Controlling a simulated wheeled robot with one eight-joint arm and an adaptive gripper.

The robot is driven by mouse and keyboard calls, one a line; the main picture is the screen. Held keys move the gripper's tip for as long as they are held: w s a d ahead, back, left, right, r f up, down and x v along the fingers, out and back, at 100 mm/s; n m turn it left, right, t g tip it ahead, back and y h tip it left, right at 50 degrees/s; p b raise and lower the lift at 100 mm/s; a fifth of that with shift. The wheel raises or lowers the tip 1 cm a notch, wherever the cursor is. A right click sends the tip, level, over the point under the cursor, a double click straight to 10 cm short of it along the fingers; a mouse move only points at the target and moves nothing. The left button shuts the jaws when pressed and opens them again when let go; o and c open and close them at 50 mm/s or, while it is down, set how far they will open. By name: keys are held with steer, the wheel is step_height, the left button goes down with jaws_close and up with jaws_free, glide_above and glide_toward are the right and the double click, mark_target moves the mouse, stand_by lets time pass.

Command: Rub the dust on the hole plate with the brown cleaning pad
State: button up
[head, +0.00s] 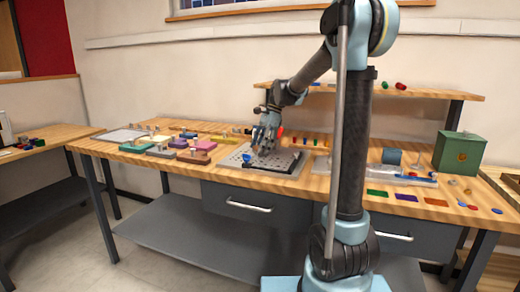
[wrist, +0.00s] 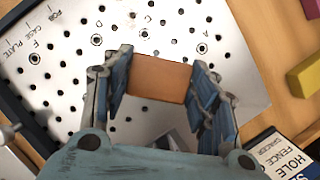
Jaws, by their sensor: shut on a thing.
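The brown cleaning pad (wrist: 159,79) is clamped between the two blue-lined fingers of my gripper (wrist: 160,82) in the wrist view. The pad is over the hole plate (wrist: 70,75), a pale plate with rows of dark holes and printed letters. I cannot tell whether the pad touches the plate. In the head view my gripper (head: 264,142) is low over the hole plate (head: 283,161) on the workbench, and the pad cannot be made out there. I cannot pick out the dust clearly; my gripper hides part of the plate.
A printed label (wrist: 277,155) is at lower right. Several coloured pads are left of the plate in the head view; a green box (head: 459,153) stands at right.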

steer(key=shift+w, duration=0.1)
steer(key=shift+r, duration=2.95)
steer(key=shift+r, duration=1.5)
